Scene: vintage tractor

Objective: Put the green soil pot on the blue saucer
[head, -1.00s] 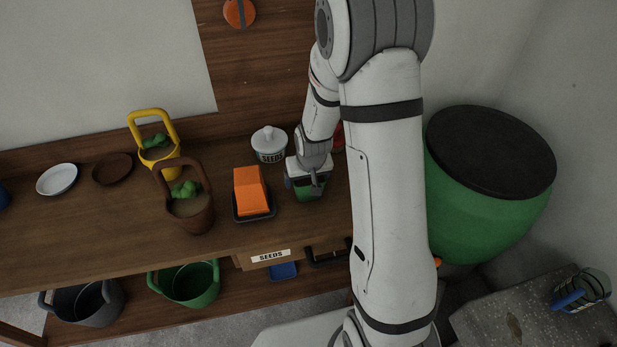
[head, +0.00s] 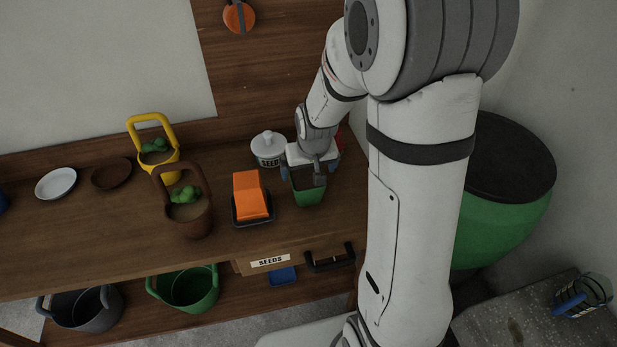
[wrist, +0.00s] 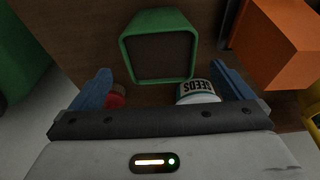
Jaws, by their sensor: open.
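The green soil pot (head: 308,194) is square and stands on the wooden bench at its right part, just right of the orange block-like pot. In the wrist view the green soil pot (wrist: 160,52) shows its rim and dark soil, ahead of the fingers. My gripper (head: 305,172) is over the pot's back part in the head view. In the wrist view my gripper (wrist: 165,88) has its two blue fingers wide apart with nothing held. A flat blue square dish (head: 283,276), likely the blue saucer, lies on the lower shelf below the drawer.
An orange pot (head: 249,190) on a dark tray and a SEEDS tin (head: 268,148) stand close by. A brown basket pot (head: 185,208), yellow basket pot (head: 153,142), white saucer (head: 56,183) and brown saucer (head: 111,174) are further left. A drawer handle (head: 330,258) juts from the bench front.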

